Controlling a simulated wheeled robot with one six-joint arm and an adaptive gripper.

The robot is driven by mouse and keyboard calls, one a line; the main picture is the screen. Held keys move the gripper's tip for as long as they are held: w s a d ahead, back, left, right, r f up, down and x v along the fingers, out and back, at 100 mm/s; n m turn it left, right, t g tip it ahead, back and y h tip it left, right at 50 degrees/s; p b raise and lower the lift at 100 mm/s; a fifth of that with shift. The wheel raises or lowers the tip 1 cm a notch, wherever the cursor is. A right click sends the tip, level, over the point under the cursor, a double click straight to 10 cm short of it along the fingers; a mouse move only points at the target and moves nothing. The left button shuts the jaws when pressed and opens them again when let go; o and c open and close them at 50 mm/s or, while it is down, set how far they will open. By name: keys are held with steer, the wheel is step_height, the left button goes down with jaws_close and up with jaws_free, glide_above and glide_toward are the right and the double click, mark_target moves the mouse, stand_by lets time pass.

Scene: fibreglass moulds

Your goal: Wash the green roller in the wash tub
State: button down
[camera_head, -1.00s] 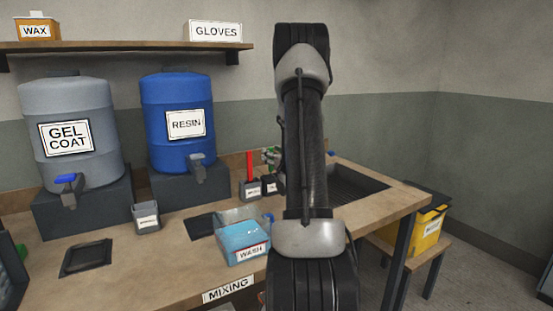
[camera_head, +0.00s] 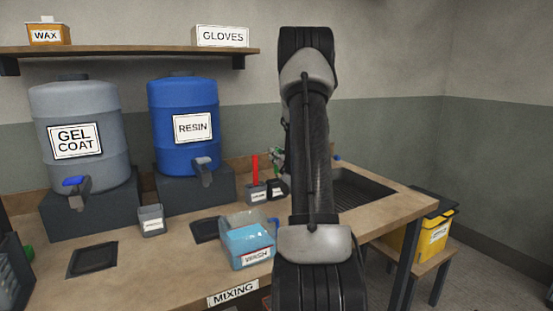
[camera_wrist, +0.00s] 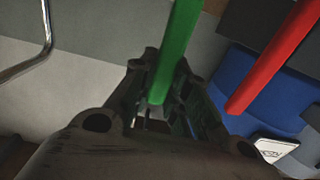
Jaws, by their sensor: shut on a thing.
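The green roller shows as a green handle (camera_wrist: 180,45) in the wrist view, running up from between the fingers of my gripper (camera_wrist: 158,100). My gripper is shut on this handle. The roller's head is not visible. In the head view my arm hides most of the gripper, and only a small bit of green shows beside the arm. The wash tub (camera_head: 238,262) is a clear box of blue liquid labelled WASH, on the bench left of my arm.
A red-handled tool (camera_head: 255,168) stands in a small holder behind the tub; its red handle is near my gripper in the wrist view. The blue RESIN drum (camera_head: 183,100) and grey GEL COAT drum (camera_head: 80,110) stand at the back. A dark sink (camera_head: 360,188) lies right of my arm.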

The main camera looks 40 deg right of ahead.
steer(key=shift+r, duration=5.05)
